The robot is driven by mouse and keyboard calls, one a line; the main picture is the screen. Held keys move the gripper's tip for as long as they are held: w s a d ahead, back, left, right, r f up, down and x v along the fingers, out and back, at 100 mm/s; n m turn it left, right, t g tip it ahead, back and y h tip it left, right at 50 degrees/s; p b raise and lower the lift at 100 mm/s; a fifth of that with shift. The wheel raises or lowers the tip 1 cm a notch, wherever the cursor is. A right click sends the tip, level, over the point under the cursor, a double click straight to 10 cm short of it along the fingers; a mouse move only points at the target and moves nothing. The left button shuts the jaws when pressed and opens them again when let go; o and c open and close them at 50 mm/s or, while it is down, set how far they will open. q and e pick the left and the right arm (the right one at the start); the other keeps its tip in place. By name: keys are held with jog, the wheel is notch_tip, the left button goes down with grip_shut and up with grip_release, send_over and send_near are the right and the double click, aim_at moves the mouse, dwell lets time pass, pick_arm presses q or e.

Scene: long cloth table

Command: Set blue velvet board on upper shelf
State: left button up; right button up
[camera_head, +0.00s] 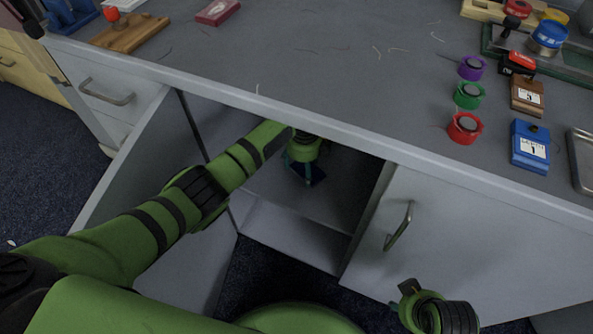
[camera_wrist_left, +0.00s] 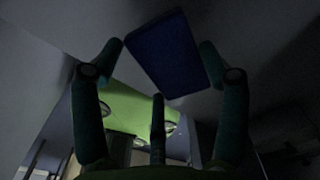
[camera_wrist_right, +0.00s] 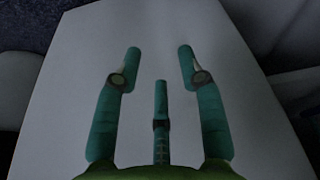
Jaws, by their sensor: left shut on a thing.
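The blue velvet board (camera_wrist_left: 168,55) is a dark blue rectangular slab between the fingers of my left gripper (camera_wrist_left: 163,48). In the head view my left arm reaches into the open cabinet under the table, and the left gripper (camera_head: 306,166) points down there. The gripper is shut on the board, and a dark corner of the board (camera_head: 317,174) shows beside the fingers, above the upper shelf (camera_head: 330,215). I cannot tell whether the board touches the shelf. My right gripper (camera_wrist_right: 160,52) is open and empty, in front of a pale flat panel.
The cabinet's left door (camera_head: 150,170) stands open beside my left arm. The right door (camera_head: 440,225) is shut. The tabletop edge overhangs the opening. Several tape rolls (camera_head: 468,95), stamps and a blue block (camera_head: 530,147) stand on the table's right side.

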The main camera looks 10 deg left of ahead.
aim_at(297, 168)
pick_arm(q)
jog(key=shift+a, duration=0.3)
jog(key=shift+w+a+f+b, duration=0.15)
jog(key=shift+a+f+b, duration=0.2)
jog(key=shift+a+f, duration=0.25)
notch_tip(297, 168, down, 2)
jog(key=shift+f+b, duration=0.15)
jog(key=shift+b, duration=0.45)
pick_arm(e)
jog(key=shift+t, duration=0.5)
notch_tip(297, 168, up, 5)
jog(key=shift+f, duration=0.2)
pick_arm(q)
jog(key=shift+f, duration=0.15)
jog(key=o, duration=1.2)
jog(key=shift+c, duration=0.2)
pick_arm(e)
jog(key=shift+w+a+r, duration=0.1)
jog(key=shift+w, duration=0.2)
